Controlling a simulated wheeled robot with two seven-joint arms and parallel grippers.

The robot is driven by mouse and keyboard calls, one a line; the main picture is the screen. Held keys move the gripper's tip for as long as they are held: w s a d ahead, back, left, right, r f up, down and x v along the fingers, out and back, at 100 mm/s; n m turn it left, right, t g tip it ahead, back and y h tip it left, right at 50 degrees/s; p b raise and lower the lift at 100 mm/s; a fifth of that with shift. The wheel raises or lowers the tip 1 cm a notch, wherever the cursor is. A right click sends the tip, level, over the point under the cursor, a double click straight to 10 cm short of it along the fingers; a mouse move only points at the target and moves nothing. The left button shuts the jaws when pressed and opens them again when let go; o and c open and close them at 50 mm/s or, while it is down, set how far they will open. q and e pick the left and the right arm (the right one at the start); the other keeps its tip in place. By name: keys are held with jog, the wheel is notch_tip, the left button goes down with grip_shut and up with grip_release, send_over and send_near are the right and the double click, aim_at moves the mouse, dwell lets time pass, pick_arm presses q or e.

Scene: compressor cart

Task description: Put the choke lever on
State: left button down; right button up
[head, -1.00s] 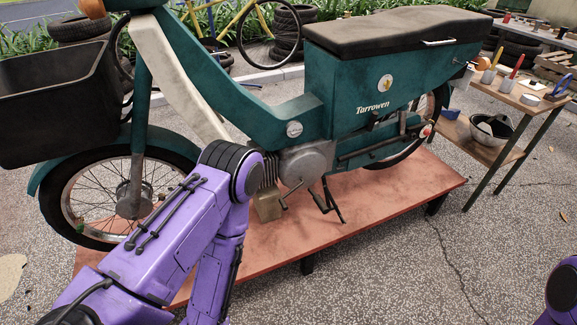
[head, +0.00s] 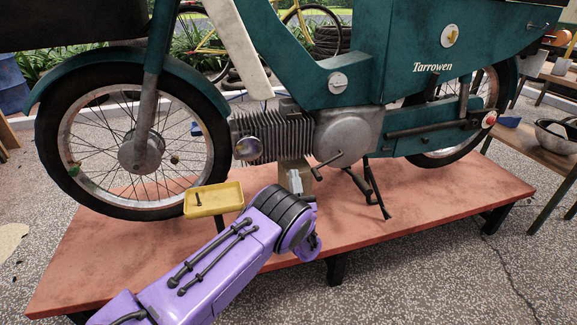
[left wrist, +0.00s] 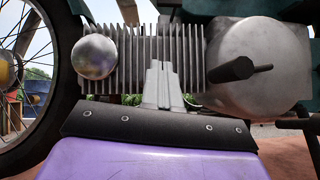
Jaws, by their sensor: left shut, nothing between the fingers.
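The green moped's finned engine (head: 275,135) is in the middle of the head view, with a round silver cap (head: 248,148) at its front end. It fills the upper part of the left wrist view (left wrist: 145,65). I cannot pick out a choke lever for certain in either view. My left gripper (head: 296,183) is shut and empty, upright just in front of the engine's lower side. Its pale fingers (left wrist: 162,85) stand before the fins in the left wrist view, between the silver cap and the round engine cover. My right gripper is out of view.
A yellow tray (head: 228,197) holding a small dark piece (head: 198,199) stands left of my left gripper, by the front wheel (head: 140,150). A pedal (head: 325,165) juts out right of the gripper. The red platform (head: 420,205) is bare at the right.

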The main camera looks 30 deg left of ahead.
pick_arm(q)
jog(key=n+y, duration=0.1)
jog(key=r+n+g+y, duration=0.1)
jog(key=n, duration=0.1)
jog(key=shift+w+d, duration=0.1)
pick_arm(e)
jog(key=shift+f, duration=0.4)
pick_arm(q)
jog(key=x, duration=0.4)
jog(key=d+r+b+x, duration=0.1)
jog(key=x, duration=0.3)
jog(key=s+b+x, duration=0.1)
jog(key=x, duration=0.3)
jog(key=shift+w+r, duration=0.1)
jog(key=shift+r, duration=0.55)
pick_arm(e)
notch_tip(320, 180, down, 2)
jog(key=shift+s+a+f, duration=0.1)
